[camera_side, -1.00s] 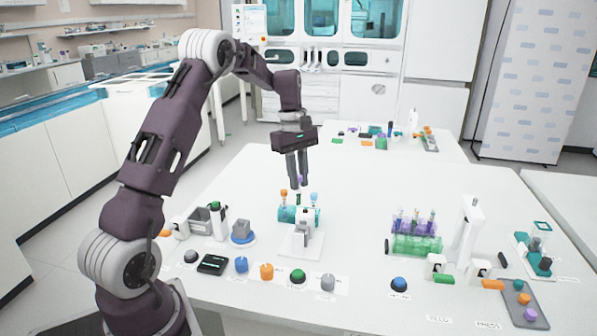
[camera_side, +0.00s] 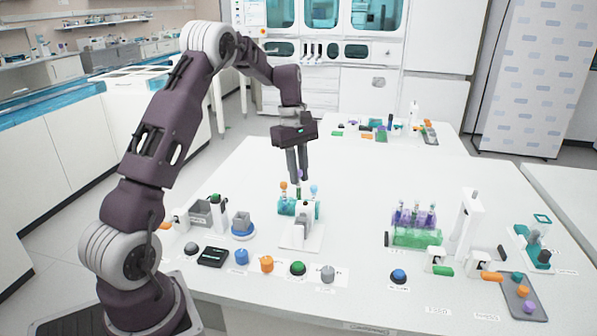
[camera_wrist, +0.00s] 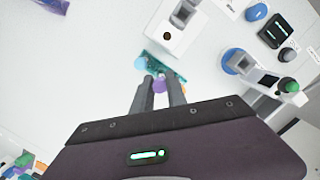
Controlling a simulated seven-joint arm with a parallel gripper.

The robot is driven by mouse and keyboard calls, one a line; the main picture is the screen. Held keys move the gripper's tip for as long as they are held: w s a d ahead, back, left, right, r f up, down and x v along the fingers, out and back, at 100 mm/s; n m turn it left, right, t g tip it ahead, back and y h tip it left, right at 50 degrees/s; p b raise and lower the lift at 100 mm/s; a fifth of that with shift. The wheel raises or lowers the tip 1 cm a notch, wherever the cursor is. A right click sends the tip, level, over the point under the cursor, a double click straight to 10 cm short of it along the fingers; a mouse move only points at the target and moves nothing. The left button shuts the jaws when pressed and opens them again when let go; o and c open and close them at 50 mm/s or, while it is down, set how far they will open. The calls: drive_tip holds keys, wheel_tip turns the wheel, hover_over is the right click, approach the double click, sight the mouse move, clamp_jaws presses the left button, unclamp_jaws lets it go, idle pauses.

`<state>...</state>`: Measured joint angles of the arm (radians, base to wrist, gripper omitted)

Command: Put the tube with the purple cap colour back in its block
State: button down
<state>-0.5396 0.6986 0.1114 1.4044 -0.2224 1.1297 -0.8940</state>
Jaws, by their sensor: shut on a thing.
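My gripper (camera_side: 300,179) is shut on the purple-capped tube (camera_side: 304,174) and points straight down. In the wrist view the purple cap (camera_wrist: 159,85) shows between the fingertips (camera_wrist: 158,92). The tube hangs over the teal block (camera_side: 286,206), which stands on the table behind a white device. The block holds an orange-capped tube (camera_side: 283,188) and a light-blue-capped tube (camera_side: 314,190), one on each side. A dark green piece shows below the fingertips between them. I cannot tell whether the held tube's lower end is in the block.
A white device (camera_side: 302,236) stands just in front of the teal block. A purple rack (camera_side: 414,217) with several tubes lies to the right, by a tall white stand (camera_side: 467,225). Coloured knobs line the front edge. The table behind the block is clear.

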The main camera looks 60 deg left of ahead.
drive_tip(key=shift+f, duration=0.3)
drive_tip(key=shift+f, duration=0.4)
drive_tip(key=shift+f, duration=0.4)
idle(0.3)
drive_tip(key=shift+f, duration=0.25)
drive_tip(key=c, duration=1.3)
unclamp_jaws()
drive_tip(key=shift+o, duration=0.2)
